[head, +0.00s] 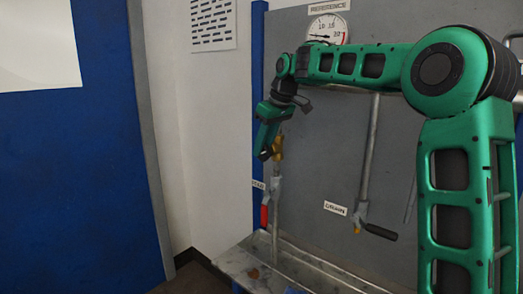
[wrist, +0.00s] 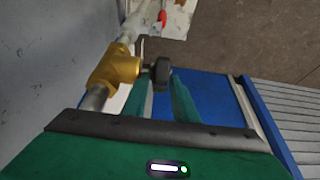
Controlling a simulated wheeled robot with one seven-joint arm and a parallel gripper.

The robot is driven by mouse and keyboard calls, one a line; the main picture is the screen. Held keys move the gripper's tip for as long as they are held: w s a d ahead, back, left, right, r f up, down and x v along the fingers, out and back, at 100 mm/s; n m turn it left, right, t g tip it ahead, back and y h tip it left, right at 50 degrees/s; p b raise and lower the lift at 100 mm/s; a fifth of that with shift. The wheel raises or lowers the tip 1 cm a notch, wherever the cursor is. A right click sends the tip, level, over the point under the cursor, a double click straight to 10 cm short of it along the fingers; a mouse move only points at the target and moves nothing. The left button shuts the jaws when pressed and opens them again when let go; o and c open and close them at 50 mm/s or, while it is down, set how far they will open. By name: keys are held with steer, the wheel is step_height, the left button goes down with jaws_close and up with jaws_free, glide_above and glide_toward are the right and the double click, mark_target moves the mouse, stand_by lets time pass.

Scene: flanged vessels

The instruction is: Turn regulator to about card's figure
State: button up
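The regulator is a brass body (wrist: 113,68) with a round black knob (wrist: 161,72) in the wrist view. Its brass body also shows small in the head view (head: 279,147), on a vertical pipe. My gripper (wrist: 162,88) is open, with one green finger on each side of the knob's near side. I cannot tell whether either finger touches the knob. In the head view my gripper (head: 265,152) is just left of the brass body, and the knob is hidden. A printed sheet (head: 213,24) hangs on the white wall; its text is too small to read.
A dial gauge (head: 322,30) under a REFERENCE label is partly covered by my arm. A red-handled valve (head: 265,215) sits below the regulator. A black-handled valve (head: 379,231) with a label is to the right. A metal ledge (head: 250,262) runs below.

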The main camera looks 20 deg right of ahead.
steer(key=shift+w+a+f, duration=0.1)
steer(key=shift+f, duration=0.2)
steer(key=shift+c, duration=0.6)
jaws_close()
steer(key=shift+t, duration=0.4)
steer(key=shift+s+d+t+y, duration=0.2)
steer(key=shift+d+t+y, duration=0.1)
steer(key=shift+y, duration=0.1)
steer(key=t+y, duration=0.2)
steer(key=shift+s+f+t, duration=0.2)
steer(key=shift+s+t, duration=0.1)
steer(key=t+y, duration=0.2)
steer(key=t, duration=0.2)
steer(key=shift+s+d+f+y, duration=0.25)
steer(key=shift+f+y, duration=0.1)
steer(key=shift+y, duration=0.05)
steer(key=shift+t, duration=0.3)
